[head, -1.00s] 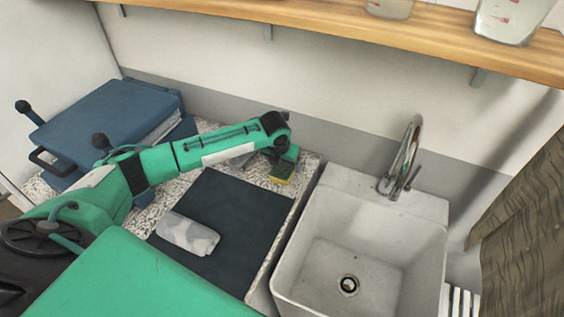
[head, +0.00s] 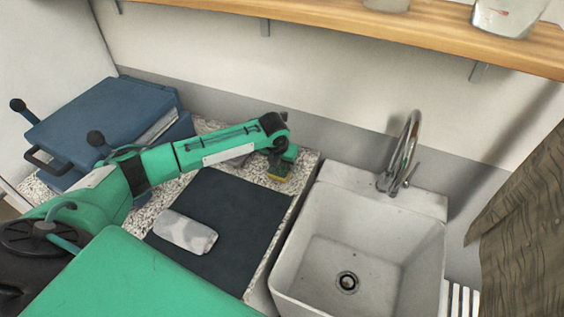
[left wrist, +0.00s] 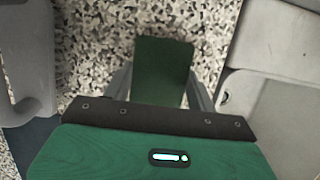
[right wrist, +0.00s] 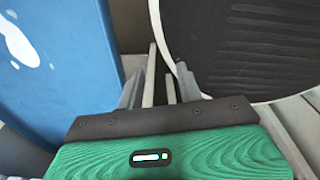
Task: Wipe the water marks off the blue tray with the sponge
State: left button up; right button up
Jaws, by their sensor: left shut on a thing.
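My left gripper (head: 286,165) is shut on the sponge (head: 279,175), which is green and yellow, above the speckled counter left of the sink. In the left wrist view the green side of the sponge (left wrist: 163,68) sits between the fingers of the left gripper (left wrist: 162,80). The blue tray (right wrist: 75,95) shows in the right wrist view at the left, tilted up, with white water marks (right wrist: 20,42) near its upper left; part is cut off. My right gripper (right wrist: 160,80) is open beside the tray, apparently empty. Neither the tray nor the right gripper shows in the head view.
A white sink (head: 325,245) with a tap (head: 408,150) stands right of the counter. A dark mat (head: 255,215) bears a grey-white rounded thing (head: 185,232). Blue cases (head: 95,115) stand at left. A round black ridged thing (right wrist: 250,45) is right of my right gripper.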

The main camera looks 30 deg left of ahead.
aim_at(282, 164)
pick_arm(q)
jog(key=shift+r, duration=0.1)
notch_tip(282, 164, up, 4)
jog(key=p, duration=0.4)
jog(key=shift+r+p, duration=0.25)
jog(key=shift+p, duration=0.1)
jog(key=shift+r+p, duration=1.15)
jog(key=shift+r, duration=0.05)
dwell(0.4)
